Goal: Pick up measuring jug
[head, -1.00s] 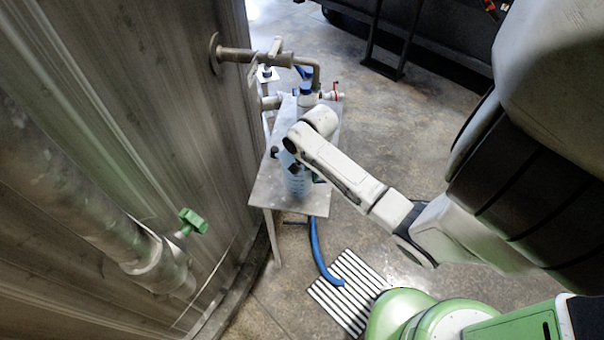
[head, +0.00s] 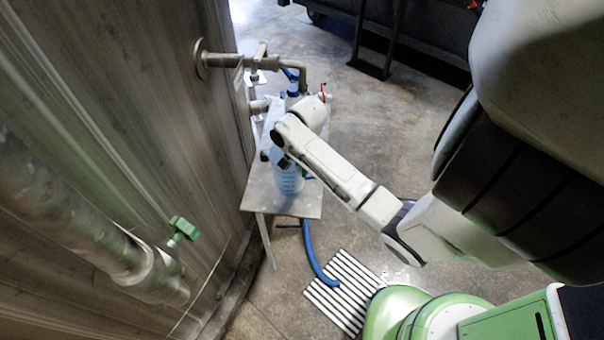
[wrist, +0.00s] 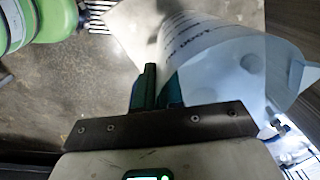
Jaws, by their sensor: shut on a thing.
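The measuring jug (head: 289,180) is pale blue and see-through, over the small metal table (head: 262,202) in the head view. I cannot tell whether its base touches the top. In the wrist view the jug (wrist: 215,55) fills the upper right, with dark print on its wall and its open mouth to the right. My gripper (wrist: 157,88), with dark green fingers, is shut on the jug at its near side. The exact contact is partly hidden. In the head view my wrist covers the jug's top and the fingers.
A blue-capped bottle (head: 293,92) and a pipe with a valve (head: 262,62) stand at the table's back. A metal wall (head: 140,100) closes the left side. A blue hose (head: 309,250) runs down to a striped floor grate (head: 345,285).

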